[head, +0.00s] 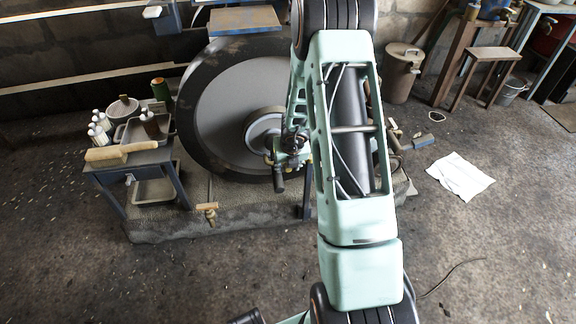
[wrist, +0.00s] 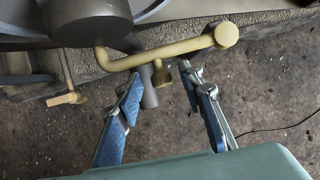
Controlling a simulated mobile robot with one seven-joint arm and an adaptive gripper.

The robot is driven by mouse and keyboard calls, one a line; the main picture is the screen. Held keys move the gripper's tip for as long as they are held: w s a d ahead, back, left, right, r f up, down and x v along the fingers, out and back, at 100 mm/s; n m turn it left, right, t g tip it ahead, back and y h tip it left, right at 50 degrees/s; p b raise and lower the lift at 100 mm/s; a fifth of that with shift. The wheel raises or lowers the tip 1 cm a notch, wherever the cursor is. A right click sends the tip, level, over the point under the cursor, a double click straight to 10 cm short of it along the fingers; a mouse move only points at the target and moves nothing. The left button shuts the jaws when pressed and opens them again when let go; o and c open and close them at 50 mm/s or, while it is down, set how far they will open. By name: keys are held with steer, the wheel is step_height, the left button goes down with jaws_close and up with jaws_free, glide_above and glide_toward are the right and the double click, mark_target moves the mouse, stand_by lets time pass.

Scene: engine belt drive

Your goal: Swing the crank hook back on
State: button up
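A pale yellow bent rod with a round end, which looks like the crank hook (wrist: 175,50), runs across the top of the wrist view from a dark grey cylinder (wrist: 92,18). My gripper (wrist: 163,78) is open, with its two blue fingers apart just below the rod. A grey peg (wrist: 148,88) and a small brass knob (wrist: 162,74) show between the fingers; I cannot tell if either finger touches them. In the head view my arm covers most of the crank area. A dark handle (head: 278,180) hangs beside my gripper (head: 291,150) there.
A large dark flywheel (head: 225,110) stands on a stone base (head: 165,225). A tap-like brass piece (head: 208,207) sticks out in front of the base. A side table (head: 130,166) with bottles and a brush is at left. Open floor lies in front and right, with a white cloth (head: 460,176).

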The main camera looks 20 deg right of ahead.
steer(key=v, duration=1.2)
steer(key=shift+s, duration=0.1)
stand_by(0.4)
